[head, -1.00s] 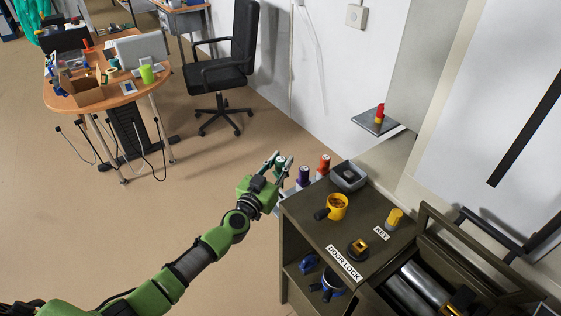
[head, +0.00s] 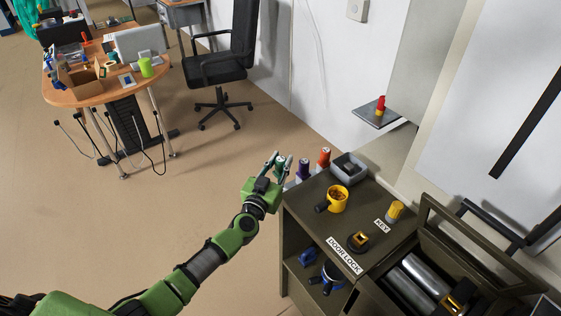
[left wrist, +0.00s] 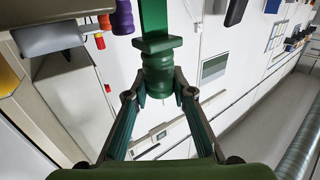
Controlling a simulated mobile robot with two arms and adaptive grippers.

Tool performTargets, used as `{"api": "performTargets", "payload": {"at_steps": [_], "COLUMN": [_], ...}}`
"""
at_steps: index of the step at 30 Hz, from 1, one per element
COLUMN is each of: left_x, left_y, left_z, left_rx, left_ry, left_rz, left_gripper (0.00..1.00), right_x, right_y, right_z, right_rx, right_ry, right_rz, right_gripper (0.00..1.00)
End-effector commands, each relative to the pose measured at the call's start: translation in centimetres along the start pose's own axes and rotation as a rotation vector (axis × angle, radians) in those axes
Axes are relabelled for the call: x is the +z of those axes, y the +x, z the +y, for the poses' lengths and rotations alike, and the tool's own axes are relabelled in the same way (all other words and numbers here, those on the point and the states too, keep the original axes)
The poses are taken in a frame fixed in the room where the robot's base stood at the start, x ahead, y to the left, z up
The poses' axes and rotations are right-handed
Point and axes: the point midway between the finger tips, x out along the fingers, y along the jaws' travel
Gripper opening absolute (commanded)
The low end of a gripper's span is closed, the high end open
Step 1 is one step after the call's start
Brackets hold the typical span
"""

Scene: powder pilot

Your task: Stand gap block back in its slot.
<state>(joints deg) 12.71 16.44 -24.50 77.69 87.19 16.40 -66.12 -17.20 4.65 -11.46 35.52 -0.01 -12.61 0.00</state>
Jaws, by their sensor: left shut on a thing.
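My left gripper (head: 280,165) is shut on a green piece, which I take to be the gap block (left wrist: 160,72). In the left wrist view its ribbed round handle sits between the fingertips (left wrist: 162,98), and a flat green bar extends from it towards the top of the picture. In the head view the fingers hide much of it. It is held beside the cabinet's far left corner, close to the left of a purple-topped piece (head: 304,168). An orange-topped piece (head: 323,157) stands just beyond. I cannot make out an empty slot. My right gripper is not in view.
The dark cabinet (head: 315,212) carries a grey bin (head: 349,172), a yellow mug (head: 337,198), a yellow key knob (head: 395,210) and a door lock piece (head: 358,241). A wall shelf (head: 372,119) holds a red and yellow piece. Floor left of the cabinet is clear.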

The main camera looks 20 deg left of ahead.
Motion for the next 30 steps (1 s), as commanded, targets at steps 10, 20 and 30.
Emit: {"api": "performTargets", "payload": {"at_steps": [10,20,30], "left_x": [-0.09,-0.06,-0.07], "left_y": [0.0,0.0,-0.01], "left_z": [0.02,0.01,0.0], "left_rx": [0.0,0.0,0.0], "left_ry": [0.0,0.0,0.0], "left_rz": [0.001,0.001,0.0], "left_gripper": [0.0,0.0,0.0], "right_x": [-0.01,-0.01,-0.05], "right_y": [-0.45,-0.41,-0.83], "right_z": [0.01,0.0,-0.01], "right_rx": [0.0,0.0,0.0], "right_ry": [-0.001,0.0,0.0], "right_rz": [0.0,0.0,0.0], "right_gripper": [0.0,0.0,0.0]}}
